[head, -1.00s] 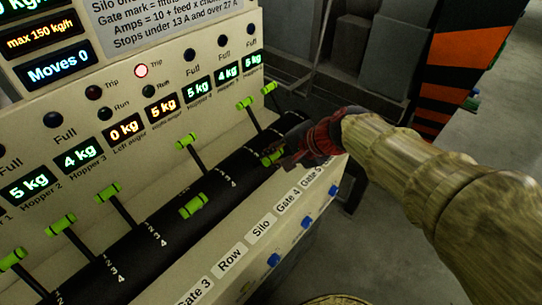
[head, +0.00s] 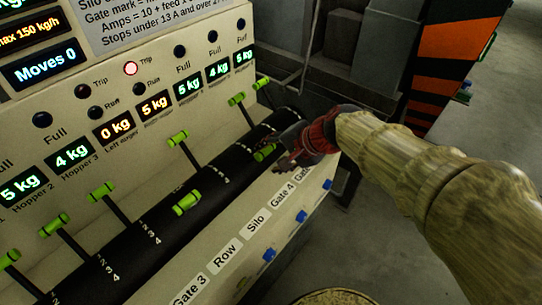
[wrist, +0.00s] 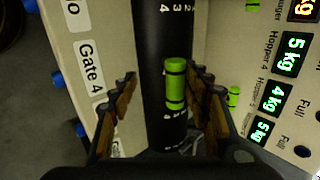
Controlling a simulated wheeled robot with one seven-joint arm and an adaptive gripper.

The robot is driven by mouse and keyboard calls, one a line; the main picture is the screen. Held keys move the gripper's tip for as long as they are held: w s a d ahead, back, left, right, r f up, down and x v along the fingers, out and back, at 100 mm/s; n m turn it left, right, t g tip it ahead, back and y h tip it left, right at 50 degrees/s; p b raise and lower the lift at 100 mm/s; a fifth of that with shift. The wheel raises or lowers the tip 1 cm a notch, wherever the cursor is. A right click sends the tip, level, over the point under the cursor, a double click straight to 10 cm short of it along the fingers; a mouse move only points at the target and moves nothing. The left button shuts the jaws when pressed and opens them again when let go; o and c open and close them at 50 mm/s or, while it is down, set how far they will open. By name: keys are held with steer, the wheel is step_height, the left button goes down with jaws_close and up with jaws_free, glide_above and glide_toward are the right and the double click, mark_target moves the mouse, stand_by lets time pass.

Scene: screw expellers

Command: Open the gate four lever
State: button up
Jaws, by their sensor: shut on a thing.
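The gate four lever shows as a green cylindrical handle (head: 265,152) over the black tube, level with the "Gate 4" label (head: 283,190). In the wrist view the green handle (wrist: 175,84) stands between the finger pads, closer to the right one. My gripper (head: 283,158) reaches in from the right over the tube and is shut on this handle; in the wrist view the gripper (wrist: 160,84) has one finger on each side. The fingers partly hide the handle in the head view, and its shaft is hidden.
Another green handle (head: 186,203) lies on the tube to the left. Several green levers, one of them here (head: 178,138), stand along the cream panel behind. Blue knobs (head: 301,216) line the front edge. The display (head: 45,67) reads "Moves 0".

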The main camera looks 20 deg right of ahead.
steer(key=shift+s+f, duration=0.15)
steer(key=shift+f, duration=0.05)
steer(key=v, duration=1.2)
steer(key=shift+d+r, duration=0.1)
steer(key=shift+r, duration=0.05)
steer(key=s+f+n+g+h, duration=0.1)
steer(key=s+f+n+h, duration=0.3)
steer(key=s+n, duration=0.7)
steer(key=shift+a+f+p, duration=0.25)
steer(key=shift+f+p, duration=0.05)
steer(key=shift+f, duration=0.2)
steer(key=shift+c, duration=0.8)
stand_by(1.2)
